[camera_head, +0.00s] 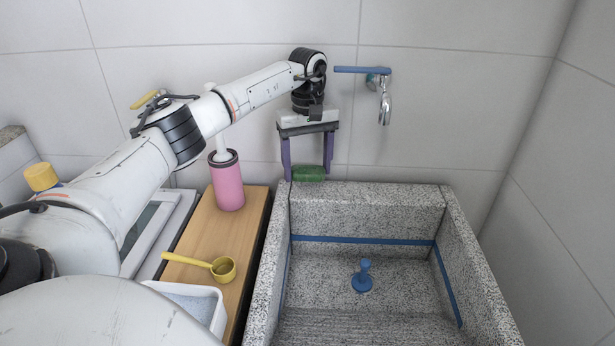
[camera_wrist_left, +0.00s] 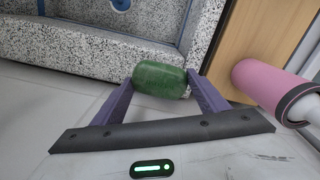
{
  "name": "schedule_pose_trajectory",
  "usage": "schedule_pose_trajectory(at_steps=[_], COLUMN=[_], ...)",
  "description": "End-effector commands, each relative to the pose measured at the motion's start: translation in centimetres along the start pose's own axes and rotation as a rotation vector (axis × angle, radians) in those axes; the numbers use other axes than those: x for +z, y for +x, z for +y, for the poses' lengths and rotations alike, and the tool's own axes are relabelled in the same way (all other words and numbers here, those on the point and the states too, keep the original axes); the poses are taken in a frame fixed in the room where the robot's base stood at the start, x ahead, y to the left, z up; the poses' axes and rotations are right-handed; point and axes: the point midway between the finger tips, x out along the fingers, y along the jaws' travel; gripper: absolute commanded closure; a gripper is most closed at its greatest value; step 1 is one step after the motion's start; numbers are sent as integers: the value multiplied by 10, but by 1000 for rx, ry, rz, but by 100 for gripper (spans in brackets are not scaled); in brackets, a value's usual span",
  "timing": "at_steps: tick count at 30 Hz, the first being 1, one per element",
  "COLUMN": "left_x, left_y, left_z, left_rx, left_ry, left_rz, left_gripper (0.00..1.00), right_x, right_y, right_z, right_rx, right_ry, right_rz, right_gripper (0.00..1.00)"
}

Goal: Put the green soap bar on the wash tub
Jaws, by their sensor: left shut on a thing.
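The green soap bar (camera_head: 309,173) is between the two purple fingers of my left gripper (camera_head: 308,172), at the back left corner of the wash tub (camera_head: 360,194). The gripper points down and is shut on the soap. In the left wrist view the soap (camera_wrist_left: 160,79) sits between the fingertips (camera_wrist_left: 160,82), close to the tub's speckled rim (camera_wrist_left: 80,45). I cannot tell whether the soap touches the rim. My right gripper is not in view.
A white container (camera_head: 190,305) is at the front. A tap (camera_head: 384,105) with a blue lever is on the wall. A blue plug (camera_head: 362,279) is in the basin.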

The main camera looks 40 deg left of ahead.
Motion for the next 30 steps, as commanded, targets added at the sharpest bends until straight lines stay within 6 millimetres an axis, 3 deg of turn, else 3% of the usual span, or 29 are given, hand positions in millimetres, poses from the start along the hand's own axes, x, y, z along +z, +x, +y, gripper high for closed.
schedule_pose_trajectory(at_steps=[9, 20, 21, 24, 30], left_x=[-2, -3, -3, -3, -3], left_y=[36, 42, 42, 42, 41], left_z=[2, 1, 1, 1, 1], left_rx=[0, 0, 0, 0, 0], left_ry=[-1, 0, 0, -1, 0], left_rz=[-1, 0, 0, 0, 0], left_gripper=[60, 60, 29, 14, 14], right_x=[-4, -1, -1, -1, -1], right_y=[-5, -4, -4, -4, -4], right_z=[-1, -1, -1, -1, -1], right_rx=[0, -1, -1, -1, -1], right_ry=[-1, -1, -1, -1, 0], right_rz=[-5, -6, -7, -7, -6], right_gripper=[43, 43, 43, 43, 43])
